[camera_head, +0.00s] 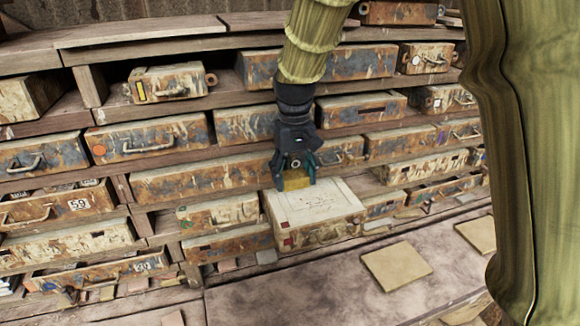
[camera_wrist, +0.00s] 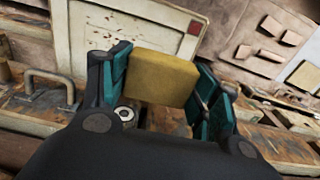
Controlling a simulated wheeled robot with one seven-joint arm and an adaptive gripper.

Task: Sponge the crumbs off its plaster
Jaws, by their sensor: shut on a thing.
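My gripper (camera_head: 296,172) is shut on a yellow sponge (camera_head: 297,180). In the wrist view the sponge (camera_wrist: 160,77) sits between the teal fingers of my gripper (camera_wrist: 163,85). The plaster (camera_head: 318,202) is the pale top face of a mould case (camera_head: 335,231) that juts out from the shelves. The sponge is at the rear left part of this face; I cannot tell whether it touches. Dark reddish crumbs lie scattered on the plaster, and they show in the wrist view (camera_wrist: 107,24).
Shelves (camera_head: 100,100) hold several rusty cases with handles around and behind the plaster. A bench (camera_head: 320,290) runs in front, with tan square tiles (camera_head: 397,265) on it. Small loose pieces (camera_wrist: 270,53) show at upper right in the wrist view.

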